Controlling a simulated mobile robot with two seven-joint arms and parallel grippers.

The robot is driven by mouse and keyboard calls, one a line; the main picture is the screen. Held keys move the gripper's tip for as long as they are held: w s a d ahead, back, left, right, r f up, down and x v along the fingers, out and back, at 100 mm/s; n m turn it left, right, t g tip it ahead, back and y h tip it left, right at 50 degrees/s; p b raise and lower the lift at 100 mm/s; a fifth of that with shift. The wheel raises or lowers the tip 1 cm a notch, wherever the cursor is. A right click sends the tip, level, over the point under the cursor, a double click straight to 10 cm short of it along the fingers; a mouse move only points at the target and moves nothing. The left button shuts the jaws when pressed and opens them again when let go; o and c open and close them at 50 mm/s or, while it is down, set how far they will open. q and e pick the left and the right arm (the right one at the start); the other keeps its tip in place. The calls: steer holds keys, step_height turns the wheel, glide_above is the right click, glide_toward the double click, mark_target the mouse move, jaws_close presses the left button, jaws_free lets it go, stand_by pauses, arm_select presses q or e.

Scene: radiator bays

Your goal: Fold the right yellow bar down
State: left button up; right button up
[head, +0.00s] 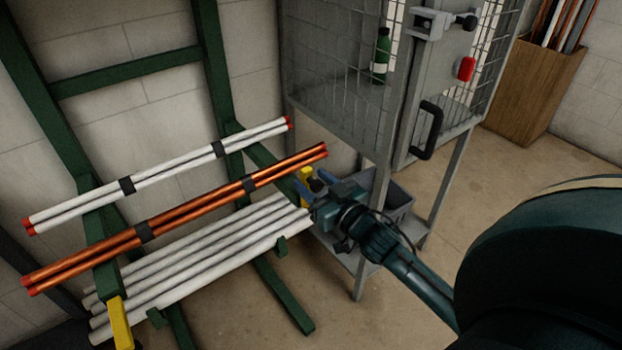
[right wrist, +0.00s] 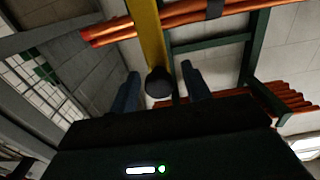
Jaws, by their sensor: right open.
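The right yellow bar (head: 306,173) stands at the front end of the green rack's right arm, beside the copper pipes' red ends. In the right wrist view the yellow bar (right wrist: 147,30) runs up from a round black knob (right wrist: 159,83). My right gripper (head: 313,184) is at the bar, open. In the wrist view its two blue fingers (right wrist: 161,84) stand either side of the knob, with gaps showing. The left yellow bar (head: 121,322) is at the left arm's front end. My left gripper is not in view.
The green rack (head: 128,73) holds white pipes (head: 165,172), copper pipes (head: 190,207) and several grey-white pipes (head: 205,262). A grey mesh cabinet (head: 338,60) stands close behind my right gripper, with a grey bin (head: 398,200) under it. Floor is free at right.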

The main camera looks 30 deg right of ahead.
steer(key=shift+w, duration=0.8)
steer(key=shift+a, duration=0.1)
steer(key=shift+c, duration=0.3)
jaws_close()
